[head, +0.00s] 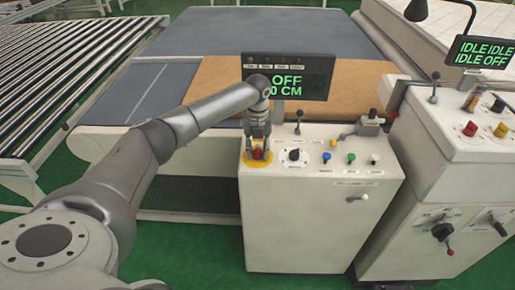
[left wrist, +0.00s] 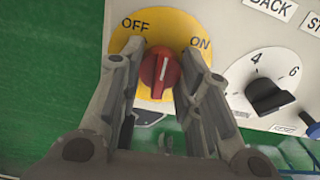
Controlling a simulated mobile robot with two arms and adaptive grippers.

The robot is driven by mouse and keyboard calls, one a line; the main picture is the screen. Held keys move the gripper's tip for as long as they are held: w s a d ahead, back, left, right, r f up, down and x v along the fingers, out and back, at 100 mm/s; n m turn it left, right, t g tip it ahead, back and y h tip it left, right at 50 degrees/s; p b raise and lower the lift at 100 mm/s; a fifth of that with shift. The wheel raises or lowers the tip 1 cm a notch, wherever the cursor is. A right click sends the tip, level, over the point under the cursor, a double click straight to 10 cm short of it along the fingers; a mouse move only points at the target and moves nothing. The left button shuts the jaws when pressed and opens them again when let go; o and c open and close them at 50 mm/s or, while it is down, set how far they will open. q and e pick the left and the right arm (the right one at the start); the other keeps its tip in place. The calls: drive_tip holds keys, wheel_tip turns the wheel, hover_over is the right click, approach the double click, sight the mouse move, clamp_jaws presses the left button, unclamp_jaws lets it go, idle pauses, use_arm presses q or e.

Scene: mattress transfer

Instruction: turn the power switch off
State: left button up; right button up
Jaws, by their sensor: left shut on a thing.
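The power switch is a red knob (left wrist: 160,72) on a yellow disc (left wrist: 152,42) marked OFF at upper left and ON at upper right. A pale line on the knob points roughly up, between the two labels. In the head view the red knob (head: 257,155) sits at the left end of the white console's top (head: 318,170). My left gripper (head: 257,144) reaches down over it. In the left wrist view its fingers (left wrist: 158,62) are on either side of the knob, shut on it. My right gripper is not in view.
A black dial (left wrist: 268,97) is close to the right of the switch. A small lever (head: 298,122) and several coloured buttons stand farther right. A display (head: 289,78) behind reads OFF and 0 CM, partly covered by my arm. A second console (head: 460,160) is at right.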

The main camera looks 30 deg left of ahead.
sight(258, 148)
use_arm(q)
drive_tip(key=n+p, duration=0.1)
drive_tip(key=n, duration=0.3)
drive_tip(key=shift+r+n, duration=0.1)
drive_tip(key=shift+n, duration=0.2)
drive_tip(key=shift+n+p, duration=0.5)
drive_tip(key=shift+n, duration=1.3)
drive_tip(key=o, duration=1.1)
drive_tip(key=shift+c, duration=0.2)
wheel_tip(258, 148, up, 12)
